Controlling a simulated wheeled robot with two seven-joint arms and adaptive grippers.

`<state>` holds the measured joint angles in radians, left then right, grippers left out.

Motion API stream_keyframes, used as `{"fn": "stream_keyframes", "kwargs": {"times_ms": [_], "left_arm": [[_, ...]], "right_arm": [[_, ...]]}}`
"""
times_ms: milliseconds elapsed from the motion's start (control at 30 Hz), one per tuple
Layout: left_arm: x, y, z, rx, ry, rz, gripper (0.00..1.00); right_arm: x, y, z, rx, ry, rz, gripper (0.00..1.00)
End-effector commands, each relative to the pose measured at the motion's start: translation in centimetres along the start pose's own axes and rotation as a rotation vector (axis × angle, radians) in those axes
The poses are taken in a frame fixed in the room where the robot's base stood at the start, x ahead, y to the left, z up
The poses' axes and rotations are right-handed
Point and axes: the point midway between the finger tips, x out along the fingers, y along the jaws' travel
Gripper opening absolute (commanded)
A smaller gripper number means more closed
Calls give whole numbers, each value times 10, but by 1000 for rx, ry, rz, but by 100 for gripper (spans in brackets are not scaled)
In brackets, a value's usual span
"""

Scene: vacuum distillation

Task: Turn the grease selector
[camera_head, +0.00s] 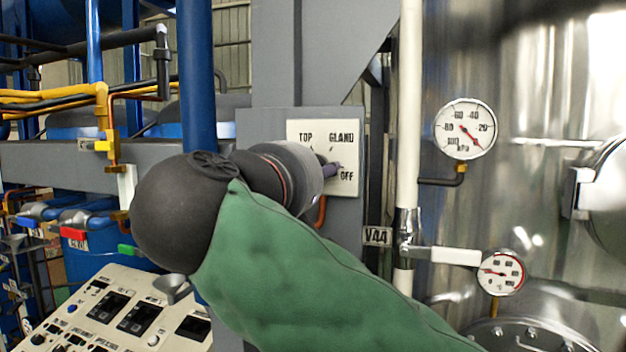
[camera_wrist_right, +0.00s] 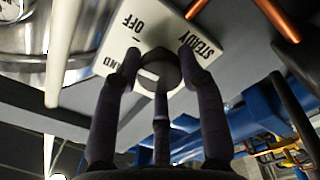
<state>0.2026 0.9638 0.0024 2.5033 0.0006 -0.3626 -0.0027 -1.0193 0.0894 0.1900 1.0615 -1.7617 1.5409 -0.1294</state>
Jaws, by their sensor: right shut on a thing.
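The grease selector's white plate (camera_head: 347,137) is fixed to a grey steel post. In the head view its labels TOP, GLAND and OFF can be read. In the right wrist view the plate (camera_wrist_right: 120,45) also shows STEADY. The round dark selector knob (camera_wrist_right: 158,68) is in the middle of the plate. My right gripper (camera_head: 331,171) reaches the plate from the left and hides the knob in the head view. Its dark fingers are shut around the knob in the wrist view. Which label the knob points to cannot be told. My left gripper is not in view.
A white pipe (camera_head: 410,90) with a white-handled valve tagged V44 (camera_head: 377,236) stands right of the plate. Two gauges (camera_head: 465,129) (camera_head: 500,272) sit before a shiny steel vessel (camera_head: 560,60). A control panel (camera_head: 110,310) and coloured valves are at lower left.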

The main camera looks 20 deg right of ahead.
Motion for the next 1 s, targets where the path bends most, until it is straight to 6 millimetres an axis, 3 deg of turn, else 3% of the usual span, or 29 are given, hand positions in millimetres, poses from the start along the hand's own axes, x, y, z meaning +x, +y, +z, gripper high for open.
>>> {"fn": "stream_keyframes", "kwargs": {"times_ms": [333,833,867,900,933,1000], "left_arm": [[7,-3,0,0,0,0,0],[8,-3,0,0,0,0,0],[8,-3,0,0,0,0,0],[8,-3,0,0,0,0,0],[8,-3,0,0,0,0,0],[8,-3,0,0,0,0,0]], "right_arm": [[-1,-4,-2,115,3,-4,8],[-1,-2,-2,134,4,-2,7],[-1,-2,-2,134,4,-2,46],[-1,-1,-2,134,4,-2,57],[-1,-1,-2,134,4,-2,64],[-1,-1,-2,135,3,-1,64]]}}
